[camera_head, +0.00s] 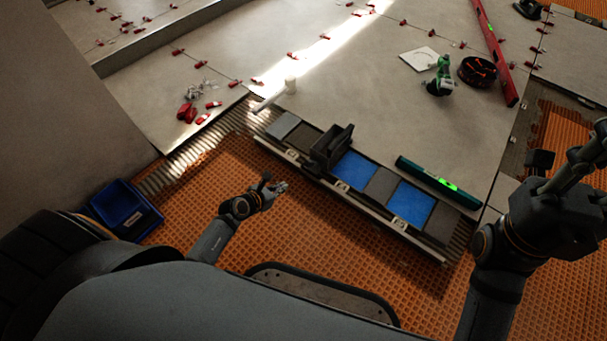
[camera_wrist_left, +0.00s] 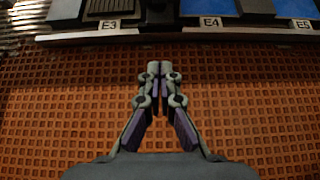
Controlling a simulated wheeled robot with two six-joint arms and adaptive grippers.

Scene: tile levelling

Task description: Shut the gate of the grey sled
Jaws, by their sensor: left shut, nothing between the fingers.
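A dark grey block with a raised upright part (camera_head: 331,147), which may be the grey sled, stands on the row of tiles along the long rail. I cannot make out a gate or tell its state. My left gripper (camera_head: 277,187) is shut and empty over the orange mat, in front of the rail and apart from it. In the left wrist view its fingertips (camera_wrist_left: 159,68) meet just short of the rail's pale edge (camera_wrist_left: 220,33), below labels E3 and E4. My right arm stands at the right; its gripper's fingers are not clear.
The rail (camera_head: 345,202) carries grey and blue tiles. A teal level (camera_head: 438,183) lies behind it. A blue bin (camera_head: 125,208) stands at the left. A green tool (camera_head: 439,77), a dark round coil (camera_head: 477,71) and a red level (camera_head: 495,50) lie farther back. The orange mat (camera_head: 330,250) is mostly clear.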

